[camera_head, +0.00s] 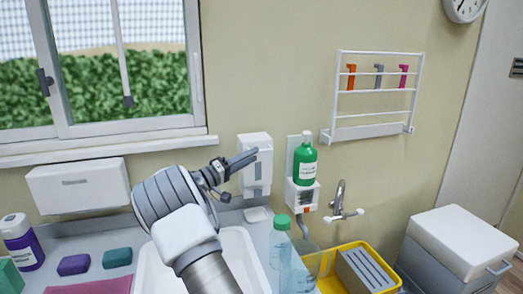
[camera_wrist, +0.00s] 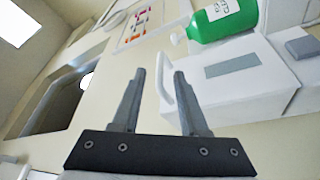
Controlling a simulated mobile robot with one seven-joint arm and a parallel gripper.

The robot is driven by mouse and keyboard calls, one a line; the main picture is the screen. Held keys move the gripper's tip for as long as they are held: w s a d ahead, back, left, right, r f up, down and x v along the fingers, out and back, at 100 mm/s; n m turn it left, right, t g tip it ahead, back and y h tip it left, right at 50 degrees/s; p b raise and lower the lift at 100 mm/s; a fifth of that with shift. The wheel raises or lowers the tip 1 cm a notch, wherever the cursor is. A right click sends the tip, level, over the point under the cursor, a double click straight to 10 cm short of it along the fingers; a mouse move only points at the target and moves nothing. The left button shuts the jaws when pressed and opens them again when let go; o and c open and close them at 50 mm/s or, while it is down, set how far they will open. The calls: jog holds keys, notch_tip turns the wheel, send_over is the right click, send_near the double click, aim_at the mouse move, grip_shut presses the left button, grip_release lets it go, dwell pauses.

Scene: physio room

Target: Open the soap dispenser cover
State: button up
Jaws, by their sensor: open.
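The white soap dispenser (camera_head: 256,178) is fixed to the wall above the sink, and its cover looks shut. It shows a grey window strip on its front. In the wrist view the dispenser (camera_wrist: 222,92) lies sideways to the right of the fingers, with a thin white curved edge or handle (camera_wrist: 164,84) seen between them. My gripper (camera_head: 254,155) is in front of the dispenser's upper part and hides some of it. In the wrist view my gripper (camera_wrist: 160,74) is open with nothing held. I cannot tell whether a finger touches the dispenser.
A green bottle (camera_head: 304,163) stands on a wall holder (camera_head: 302,195) right of the dispenser. Below are a white sink (camera_head: 245,253), a clear green-capped bottle (camera_head: 281,262) and a yellow tray (camera_head: 325,283). A white wall box (camera_head: 77,186) hangs at left. A rack (camera_head: 372,128) hangs upper right.

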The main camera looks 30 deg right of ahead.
aim_at(262, 151)
jog(key=shift+x, duration=2.35)
grip_shut()
